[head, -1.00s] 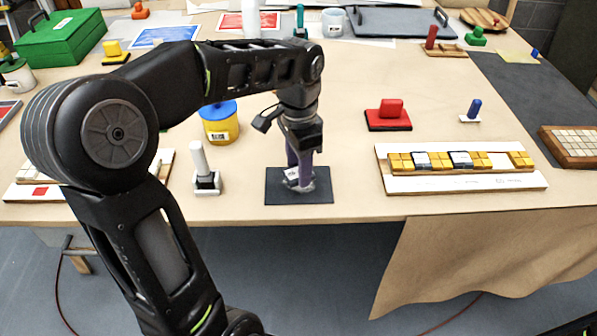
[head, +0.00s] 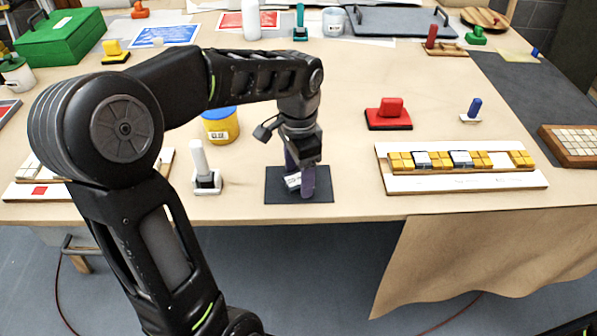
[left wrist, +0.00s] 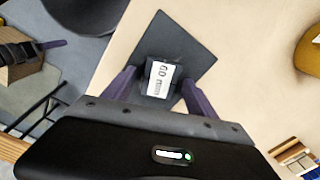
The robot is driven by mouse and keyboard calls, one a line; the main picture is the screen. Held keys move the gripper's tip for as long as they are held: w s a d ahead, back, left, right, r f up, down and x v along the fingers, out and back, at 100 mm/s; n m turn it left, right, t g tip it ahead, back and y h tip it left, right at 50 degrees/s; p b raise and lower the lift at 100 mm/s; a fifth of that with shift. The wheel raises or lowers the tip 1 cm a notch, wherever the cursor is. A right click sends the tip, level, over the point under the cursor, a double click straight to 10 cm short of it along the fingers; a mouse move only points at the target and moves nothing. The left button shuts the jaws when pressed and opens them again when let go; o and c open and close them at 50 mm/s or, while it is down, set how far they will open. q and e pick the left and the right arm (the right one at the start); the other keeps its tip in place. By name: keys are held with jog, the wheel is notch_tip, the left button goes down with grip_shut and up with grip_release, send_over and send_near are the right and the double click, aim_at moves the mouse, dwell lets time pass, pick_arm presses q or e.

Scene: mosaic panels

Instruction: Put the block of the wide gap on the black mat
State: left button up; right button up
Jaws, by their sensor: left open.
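The black mat (head: 322,196) lies near the table's front edge. It also shows in the left wrist view (left wrist: 185,45). A small dark block (left wrist: 149,68) with a white label that seems to read "60 mm" sits on the mat. In the head view the block (head: 293,181) is partly hidden by a finger. My left gripper (head: 299,180) is low over the mat, its purple fingers apart on either side of the block. In the left wrist view a dark gripper with purple fingertips (left wrist: 52,45), seemingly my right one, is beyond the table edge; its jaws are unclear.
A white panel (head: 450,182) with yellow, dark and white tiles and a gap towards its right end lies right of the mat. A white-handled stamp (head: 199,160) and a yellow tin (head: 222,130) stand to the left. A red block piece (head: 390,115) stands behind right.

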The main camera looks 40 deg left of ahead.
aim_at(299, 178)
pick_arm(q)
jog(key=shift+r, duration=0.2)
notch_tip(299, 178, up, 12)
jog(key=p, duration=0.3)
